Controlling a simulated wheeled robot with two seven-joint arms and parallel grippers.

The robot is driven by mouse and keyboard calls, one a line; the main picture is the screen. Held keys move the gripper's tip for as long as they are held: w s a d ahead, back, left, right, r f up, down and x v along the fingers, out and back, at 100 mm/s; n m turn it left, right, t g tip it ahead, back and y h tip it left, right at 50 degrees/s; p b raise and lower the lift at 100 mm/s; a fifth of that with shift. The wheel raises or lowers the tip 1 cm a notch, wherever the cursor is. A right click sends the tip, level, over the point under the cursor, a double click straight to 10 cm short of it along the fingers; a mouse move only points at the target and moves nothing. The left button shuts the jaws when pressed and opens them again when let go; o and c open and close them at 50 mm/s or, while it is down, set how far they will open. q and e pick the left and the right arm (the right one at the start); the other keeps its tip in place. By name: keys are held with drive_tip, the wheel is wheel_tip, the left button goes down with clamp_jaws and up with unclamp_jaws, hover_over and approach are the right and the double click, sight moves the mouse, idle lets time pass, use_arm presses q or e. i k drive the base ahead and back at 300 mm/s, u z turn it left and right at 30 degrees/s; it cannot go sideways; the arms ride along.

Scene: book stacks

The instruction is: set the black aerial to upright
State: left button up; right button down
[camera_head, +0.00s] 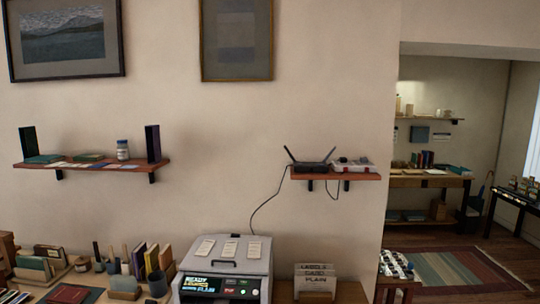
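A black router (311,168) sits on the small right wall shelf (350,177). Two thin black aerials rise from it. The left aerial (290,154) leans outward to the left, and the right aerial (329,155) leans outward to the right. Neither stands upright. A dark cable hangs from the router's left side. Neither of my grippers is in view.
A white power strip (351,166) lies right of the router on the same shelf. Below stand a grey printer (228,262), a label holder (314,282) and several books and pots. Another shelf (92,165) is at left. An opening shows another room at right.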

sight(294, 160)
drive_tip(key=u, duration=0.8)
drive_tip(key=i, duration=1.5)
drive_tip(key=z, duration=0.35)
